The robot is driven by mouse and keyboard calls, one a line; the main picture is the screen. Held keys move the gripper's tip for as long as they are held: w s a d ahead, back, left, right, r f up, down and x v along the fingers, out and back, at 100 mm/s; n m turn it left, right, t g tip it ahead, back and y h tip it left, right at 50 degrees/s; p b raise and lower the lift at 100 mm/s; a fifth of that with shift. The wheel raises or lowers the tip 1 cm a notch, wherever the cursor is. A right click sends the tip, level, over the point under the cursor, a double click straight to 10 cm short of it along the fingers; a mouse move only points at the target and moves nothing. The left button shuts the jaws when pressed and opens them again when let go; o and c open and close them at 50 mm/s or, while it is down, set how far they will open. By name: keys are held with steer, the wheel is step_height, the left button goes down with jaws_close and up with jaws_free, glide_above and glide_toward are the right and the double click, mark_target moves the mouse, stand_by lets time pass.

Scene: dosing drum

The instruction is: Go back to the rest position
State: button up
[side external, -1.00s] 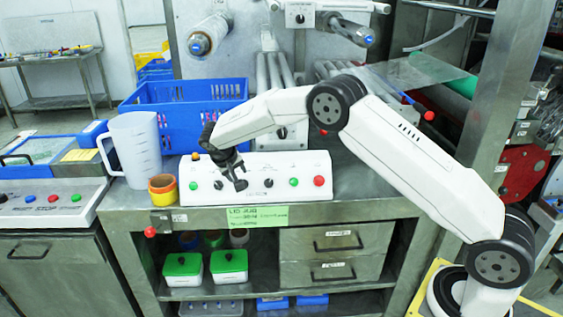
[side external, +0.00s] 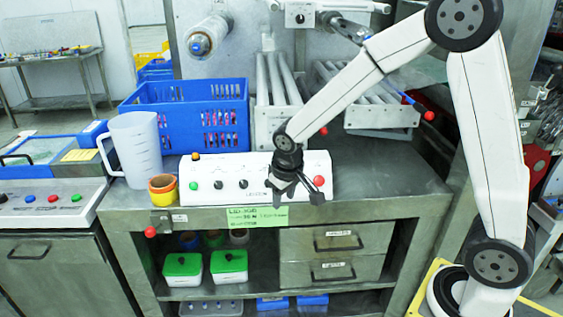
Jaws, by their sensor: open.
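My gripper (side external: 296,196) is open and points down in front of the right part of the white control box (side external: 225,170). Nothing shows between its fingers. It hides part of the box's front, near the red button (side external: 319,181). A green button (side external: 192,186) and dark knobs show on the box to the left. I cannot tell how far the fingers are from the box. My arm rises from the lower right, bends high at the upper right and comes down to the gripper.
A white jug (side external: 133,150) and an orange-yellow cup (side external: 163,188) stand left of the box. A blue crate (side external: 190,112) stands behind. Metal rollers (side external: 370,98) lie behind my gripper. The worktop (side external: 390,180) to the right is bare.

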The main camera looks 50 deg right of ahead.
steer(key=s+y, duration=0.1)
steer(key=s, duration=1.2)
steer(key=shift+s+a+f+n+t, duration=0.15)
steer(key=shift+a+f+n+t, duration=0.15)
steer(key=shift+a+f, duration=0.15)
